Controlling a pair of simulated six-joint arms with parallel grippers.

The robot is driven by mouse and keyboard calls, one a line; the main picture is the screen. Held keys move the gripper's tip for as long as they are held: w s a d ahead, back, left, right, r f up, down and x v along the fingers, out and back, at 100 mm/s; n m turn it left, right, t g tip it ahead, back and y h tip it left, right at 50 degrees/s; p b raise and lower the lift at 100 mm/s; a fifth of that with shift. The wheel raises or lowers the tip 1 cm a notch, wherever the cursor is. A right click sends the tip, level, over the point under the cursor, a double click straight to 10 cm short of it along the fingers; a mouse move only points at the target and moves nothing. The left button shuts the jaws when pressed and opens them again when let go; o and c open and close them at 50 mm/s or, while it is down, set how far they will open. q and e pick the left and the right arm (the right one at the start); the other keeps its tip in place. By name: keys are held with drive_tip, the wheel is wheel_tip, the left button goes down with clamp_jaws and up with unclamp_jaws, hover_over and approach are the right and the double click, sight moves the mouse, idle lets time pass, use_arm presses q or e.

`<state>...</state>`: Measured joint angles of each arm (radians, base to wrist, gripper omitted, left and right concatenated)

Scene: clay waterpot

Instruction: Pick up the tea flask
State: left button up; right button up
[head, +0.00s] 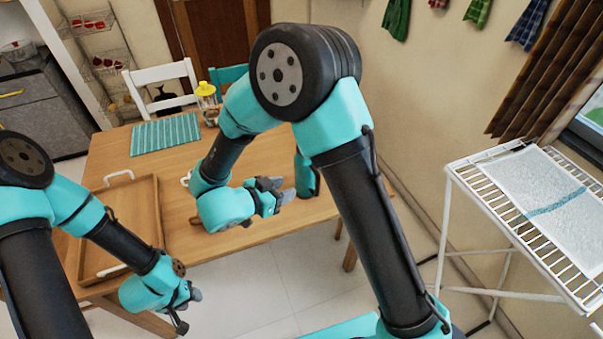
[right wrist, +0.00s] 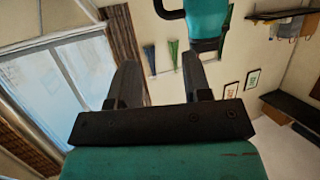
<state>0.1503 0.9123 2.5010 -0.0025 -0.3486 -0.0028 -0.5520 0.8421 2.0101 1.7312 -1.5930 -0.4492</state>
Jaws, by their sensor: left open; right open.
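The tea flask, a teal upright body with a dark part (head: 304,174), stands near the right end of the wooden table, partly hidden behind my right arm. In the right wrist view a teal body with a black loop handle (right wrist: 207,22), which looks like the flask, shows beyond the fingertips, towards the right finger and cut off by the top edge. My right gripper (head: 280,190) is open and empty, its fingers pointing right, close to the flask; whether they touch is not clear. My left gripper (head: 186,308) is open and empty, low by the table's front edge.
A wooden tray (head: 148,205) lies on the table's left. A teal striped mat (head: 165,133) and a yellow-topped jar (head: 206,93) are at the back. A white object (head: 186,179) is mostly hidden behind my right arm. A white rack (head: 470,185) stands at right.

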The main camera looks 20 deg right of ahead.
drive_tip(key=a, duration=0.1)
drive_tip(key=s+a+f, duration=0.1)
drive_tip(key=shift+s+a, duration=0.1)
drive_tip(key=shift+a, duration=0.3)
drive_tip(key=shift+d, duration=0.1)
drive_tip(key=x, duration=1.2)
drive_tip(key=shift+f, duration=0.3)
drive_tip(key=shift+x, duration=2.55)
drive_tip(key=shift+r, duration=0.1)
drive_tip(key=shift+c, duration=0.3)
